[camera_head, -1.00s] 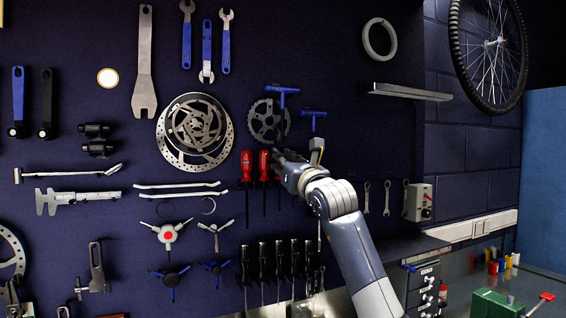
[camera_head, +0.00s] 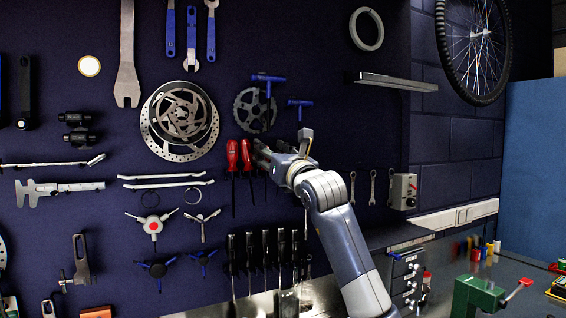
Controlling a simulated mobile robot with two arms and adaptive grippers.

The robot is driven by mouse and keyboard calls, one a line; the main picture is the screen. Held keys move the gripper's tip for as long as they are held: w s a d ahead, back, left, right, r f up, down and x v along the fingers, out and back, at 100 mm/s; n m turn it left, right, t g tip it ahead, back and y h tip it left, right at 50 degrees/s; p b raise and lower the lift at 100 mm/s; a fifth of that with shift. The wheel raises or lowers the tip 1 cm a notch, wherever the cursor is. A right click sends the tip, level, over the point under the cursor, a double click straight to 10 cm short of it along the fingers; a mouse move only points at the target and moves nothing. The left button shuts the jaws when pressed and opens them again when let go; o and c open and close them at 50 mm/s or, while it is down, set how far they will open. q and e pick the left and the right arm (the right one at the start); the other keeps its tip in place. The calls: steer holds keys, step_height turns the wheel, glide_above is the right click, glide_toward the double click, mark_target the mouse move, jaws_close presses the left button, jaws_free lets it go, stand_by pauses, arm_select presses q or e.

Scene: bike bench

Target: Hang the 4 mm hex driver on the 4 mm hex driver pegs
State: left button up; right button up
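My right gripper (camera_head: 262,154) is at the dark tool board, just right of two red-handled drivers (camera_head: 239,156). Its fingertips are small, dark and partly hidden, so I cannot tell whether they hold anything. A thin shaft (camera_head: 305,218) shows below my wrist; I cannot tell what it belongs to. A row of black-handled drivers (camera_head: 249,250) hangs lower on the board, to the left of my forearm. No size marks are readable, so I cannot tell which driver or pegs are the 4 mm ones. My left gripper is out of view.
Blue T-handle tools (camera_head: 268,79) and a chainring (camera_head: 255,110) hang above my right gripper. A metal shelf (camera_head: 395,82) sticks out at upper right. Small wrenches (camera_head: 373,187) hang right of my wrist. A green vise (camera_head: 480,297) stands on the bench at lower right.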

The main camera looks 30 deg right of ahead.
steer(key=v, duration=1)
steer(key=shift+s, duration=0.45)
steer(key=shift+f, duration=0.1)
